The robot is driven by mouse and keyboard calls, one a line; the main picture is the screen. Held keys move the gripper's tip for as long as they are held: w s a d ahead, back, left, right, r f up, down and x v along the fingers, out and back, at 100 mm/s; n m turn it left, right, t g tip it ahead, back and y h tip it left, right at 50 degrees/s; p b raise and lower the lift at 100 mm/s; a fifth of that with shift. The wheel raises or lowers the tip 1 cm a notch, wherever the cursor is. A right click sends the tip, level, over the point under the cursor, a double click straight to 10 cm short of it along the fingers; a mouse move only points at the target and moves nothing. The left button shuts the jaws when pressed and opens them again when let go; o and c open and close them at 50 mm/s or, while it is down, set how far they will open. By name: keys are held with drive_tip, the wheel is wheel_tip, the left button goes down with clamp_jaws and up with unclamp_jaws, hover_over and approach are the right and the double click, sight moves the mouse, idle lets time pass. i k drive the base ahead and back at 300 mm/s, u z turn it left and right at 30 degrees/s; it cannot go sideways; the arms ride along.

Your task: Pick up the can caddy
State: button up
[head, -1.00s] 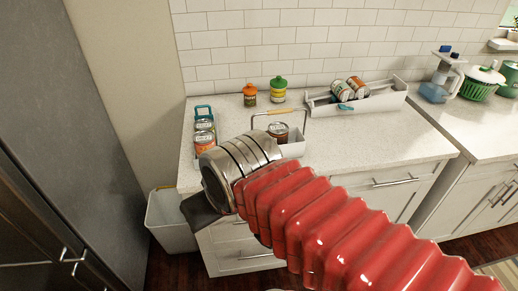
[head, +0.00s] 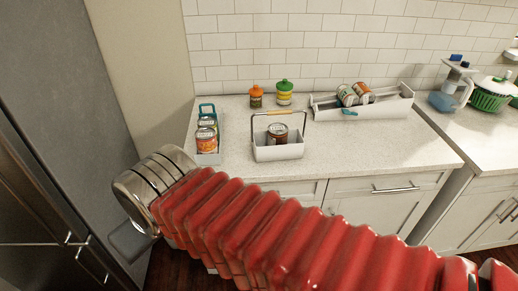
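A white caddy (head: 278,153) with a tall thin handle and a wooden grip stands on the counter, holding one can (head: 277,133). To its left is a narrow caddy (head: 208,159) with a teal handle and a row of cans (head: 207,140). I cannot tell which one the task means. My gripper (head: 128,242) is at the lower left, below and left of both caddies, in front of the counter and apart from them. Only a grey part of it shows past my metal wrist, so its fingers cannot be made out.
A long white tray (head: 385,110) with two tilted cans stands at the back right. Two small jars, orange-lidded (head: 256,97) and green-lidded (head: 284,93), stand near the wall. A tall grey fridge (head: 50,130) borders the left. The counter's right front (head: 375,150) is clear.

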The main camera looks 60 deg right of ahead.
sight(295, 148)
drive_tip(key=u, duration=1.4)
drive_tip(key=k, duration=2.1)
drive_tip(key=z, duration=0.75)
